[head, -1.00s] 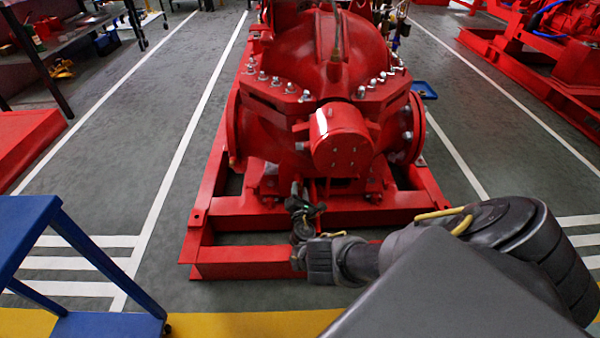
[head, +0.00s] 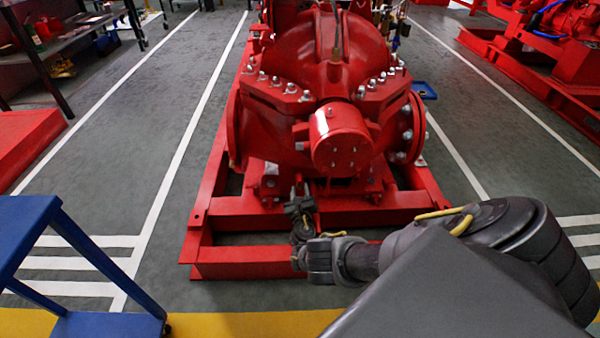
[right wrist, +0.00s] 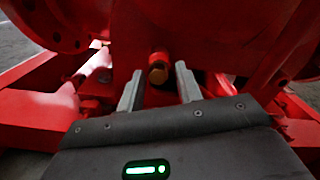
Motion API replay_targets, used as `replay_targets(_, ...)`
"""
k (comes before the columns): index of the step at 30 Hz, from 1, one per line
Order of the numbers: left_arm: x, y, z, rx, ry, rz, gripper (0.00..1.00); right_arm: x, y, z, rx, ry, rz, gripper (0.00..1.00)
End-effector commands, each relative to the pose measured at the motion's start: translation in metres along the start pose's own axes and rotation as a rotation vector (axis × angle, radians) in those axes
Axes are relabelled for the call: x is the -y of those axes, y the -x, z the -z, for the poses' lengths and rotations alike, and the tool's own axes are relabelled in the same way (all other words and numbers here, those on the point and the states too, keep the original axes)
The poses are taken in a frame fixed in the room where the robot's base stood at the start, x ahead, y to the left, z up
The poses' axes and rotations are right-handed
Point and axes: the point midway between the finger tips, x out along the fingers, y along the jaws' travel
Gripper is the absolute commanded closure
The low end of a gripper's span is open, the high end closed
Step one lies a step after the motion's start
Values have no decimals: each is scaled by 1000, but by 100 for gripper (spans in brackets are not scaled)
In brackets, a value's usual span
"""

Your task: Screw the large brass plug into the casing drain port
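The red pump casing (head: 330,80) stands on its red base frame. In the right wrist view, the brass plug (right wrist: 158,75) shows as a dull gold round end at the mouth of a short red drain port (right wrist: 158,58) under the casing. How deep it sits in the port I cannot tell. My right gripper (head: 300,190) is low in front of the casing. Its two grey fingers are apart, one on each side of the plug in the wrist view, with visible gaps and nothing held. The plug is too small to make out in the head view. My left gripper is not in view.
The base frame's front beam (head: 240,263) runs below my right wrist. A blue stand (head: 25,225) is at the lower left. A workbench (head: 75,40) is at the upper left. A blue tray (head: 424,90) lies on the floor right of the pump.

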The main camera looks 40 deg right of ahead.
Motion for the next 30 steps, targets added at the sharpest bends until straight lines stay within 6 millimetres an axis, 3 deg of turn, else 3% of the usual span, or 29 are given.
replay_targets(6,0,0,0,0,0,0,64,0,0,0,0,138,0,65)
replay_targets(25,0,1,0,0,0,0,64,-3,1,-1,0,140,0,65)
replay_targets(30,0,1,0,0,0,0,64,-3,1,-1,0,139,0,87)
